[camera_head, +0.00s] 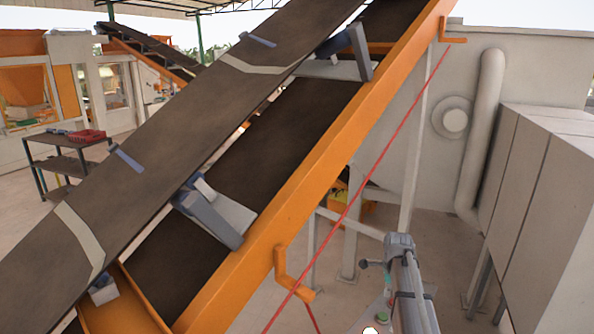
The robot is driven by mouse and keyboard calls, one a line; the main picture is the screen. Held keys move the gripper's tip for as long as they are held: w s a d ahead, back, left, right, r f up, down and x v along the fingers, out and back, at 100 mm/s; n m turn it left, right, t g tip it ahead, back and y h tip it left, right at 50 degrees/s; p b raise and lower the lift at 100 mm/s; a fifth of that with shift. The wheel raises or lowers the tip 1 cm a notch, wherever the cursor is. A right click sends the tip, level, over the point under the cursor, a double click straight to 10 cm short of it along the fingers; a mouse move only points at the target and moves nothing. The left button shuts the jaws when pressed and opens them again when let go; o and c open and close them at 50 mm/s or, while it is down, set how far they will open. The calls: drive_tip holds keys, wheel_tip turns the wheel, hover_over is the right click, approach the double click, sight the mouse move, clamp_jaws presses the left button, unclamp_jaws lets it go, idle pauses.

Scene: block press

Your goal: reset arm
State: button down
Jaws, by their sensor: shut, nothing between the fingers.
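My grey arm (412,292) rises from the bottom edge at the right of centre, with a rounded joint (400,245) at its top. A small dark-tipped part sticks out to the left of this joint. I cannot make out my gripper's fingers in this view. The arm stands apart from the conveyor, to the right of its orange frame, and I see nothing held by it.
A sloping conveyor belt (160,140) with an orange side frame (300,205) crosses the view. A red cord (375,165) runs beside it, left of my arm. A grey cabinet (540,185) stands at the right. A shelf cart (65,160) stands far left.

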drive_tip(key=s+a+f+n+b, duration=0.3)
drive_tip(key=s+a+f+n, duration=0.1)
drive_tip(key=s+n, duration=0.2)
drive_tip(key=s+a+f+n+b, duration=0.3)
drive_tip(key=s+a+n+b, duration=0.1)
drive_tip(key=s+n, duration=0.3)
drive_tip(key=s+a+f+n+b, duration=0.4)
drive_tip(key=s+a+n, duration=0.2)
drive_tip(key=shift+s+f+n, duration=0.2)
drive_tip(key=shift+f+n, duration=0.1)
drive_tip(key=shift+n, duration=0.1)
drive_tip(key=shift+s+a+f+n, duration=0.15)
drive_tip(key=shift+s+a+n, duration=0.05)
drive_tip(key=shift+s+n, duration=0.25)
drive_tip(key=shift+w, duration=0.1)
drive_tip(key=c, duration=1.4)
unclamp_jaws()
